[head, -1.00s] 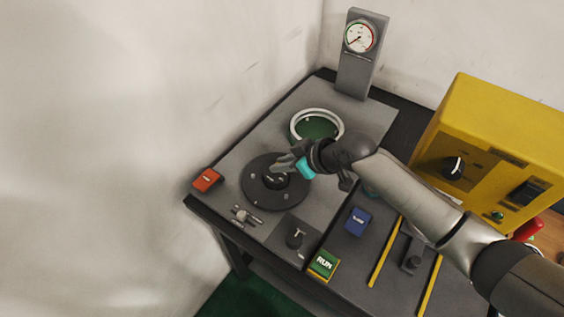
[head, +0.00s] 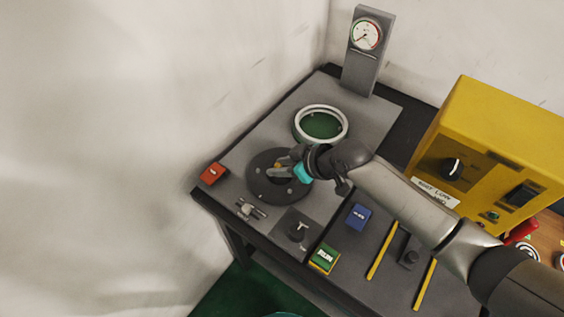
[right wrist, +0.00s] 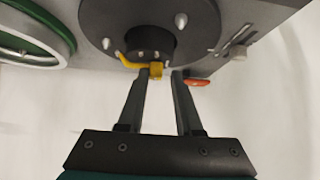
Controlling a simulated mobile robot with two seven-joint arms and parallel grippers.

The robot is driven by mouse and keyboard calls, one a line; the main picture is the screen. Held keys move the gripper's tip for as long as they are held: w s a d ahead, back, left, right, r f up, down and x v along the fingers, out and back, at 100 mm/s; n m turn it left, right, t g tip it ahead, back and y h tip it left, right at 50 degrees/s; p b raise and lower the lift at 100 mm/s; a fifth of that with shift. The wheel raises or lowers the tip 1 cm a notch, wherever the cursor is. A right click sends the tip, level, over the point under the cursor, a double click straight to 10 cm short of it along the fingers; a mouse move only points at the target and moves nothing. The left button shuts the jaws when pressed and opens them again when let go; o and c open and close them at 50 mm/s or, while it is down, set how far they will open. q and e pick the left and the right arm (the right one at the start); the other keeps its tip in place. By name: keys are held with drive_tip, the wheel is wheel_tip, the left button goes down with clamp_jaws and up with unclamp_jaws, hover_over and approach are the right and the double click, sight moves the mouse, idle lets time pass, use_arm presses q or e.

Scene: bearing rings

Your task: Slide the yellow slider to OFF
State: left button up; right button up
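The yellow slider (right wrist: 156,69) is a small tab with a bent yellow strip, at the dark hub of a round black disk (right wrist: 110,20) in the right wrist view. A bit of yellow also shows at the hub in the head view (head: 279,166). The disk lies on the grey bench top (head: 372,106). My right gripper (right wrist: 158,74) is open, its two fingers apart with the tab between or just beyond their tips. I cannot tell whether they touch it. In the head view, the right gripper (head: 283,164) is over the disk. No OFF marking is readable. My left gripper is out of view.
A white-rimmed green ring (head: 320,108) lies behind the disk, and a gauge post (head: 361,75) stands at the back. An orange-red block (head: 213,174) is left. A blue block (head: 358,216) and green RUN block (head: 324,258) are in front. A yellow machine (head: 505,130) stands right.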

drive_tip(key=shift+o, duration=1.1)
drive_tip(key=p+v, duration=0.3)
drive_tip(key=v, duration=1.2)
drive_tip(key=shift+s+d, duration=0.1)
